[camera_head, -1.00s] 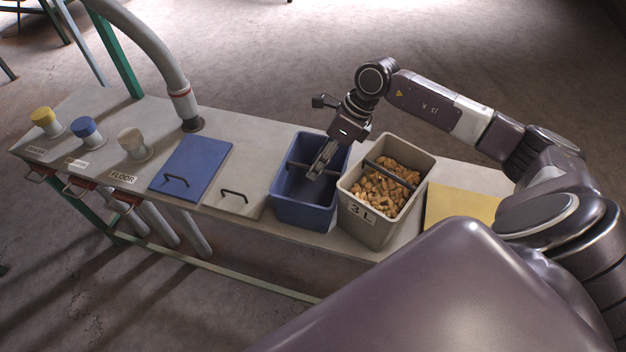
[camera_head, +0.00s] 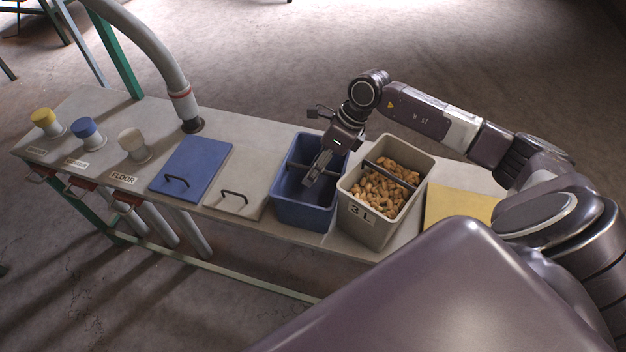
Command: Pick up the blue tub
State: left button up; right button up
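The blue tub (camera_head: 302,213) stands on the bench, left of the beige tub of nuts. It looks empty, and a dark bar (camera_head: 296,166) crosses its opening. My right gripper (camera_head: 313,178) points down into the tub's mouth with its fingers at the bar. The fingers overlap the bar in this view, so I cannot tell whether they grip it or are just beside it. The finger gap is too small to read. The tub rests upright on the bench. My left gripper is not in view.
A beige tub marked 3L (camera_head: 366,226), full of nuts, stands close on the right. A blue lid (camera_head: 193,165) and a beige lid (camera_head: 240,190) with handles lie to the left. A yellow panel (camera_head: 458,206) lies on the right. A grey hose (camera_head: 165,60) rises at the back.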

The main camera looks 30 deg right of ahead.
jog(key=shift+c, duration=0.3)
jog(key=shift+f, duration=0.1)
grip_shut()
